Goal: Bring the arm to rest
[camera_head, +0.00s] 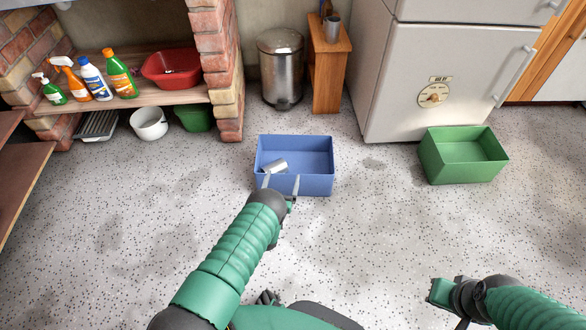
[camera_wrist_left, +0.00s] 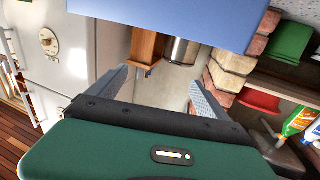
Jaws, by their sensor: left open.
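My left gripper (camera_head: 281,184) reaches in from the lower left, with its fingers at the near wall of the blue bin (camera_head: 315,184). Its fingers are spread apart with nothing between them; they also show spread in the left wrist view (camera_wrist_left: 158,92). A silver-grey can (camera_head: 275,167) lies on its side inside the blue bin, at the left. In the left wrist view the blue bin (camera_wrist_left: 180,18) fills the top middle. My right arm (camera_head: 460,297) shows at the lower right, its fingertips not clear.
A green bin (camera_head: 464,170) stands on the floor at right, before the fridge (camera_head: 410,70). A steel trash can (camera_head: 281,70) and a wooden stand (camera_head: 330,70) are behind. A brick shelf (camera_head: 150,95) with several bottles and a red basin (camera_head: 172,68) is at left. Open floor lies between.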

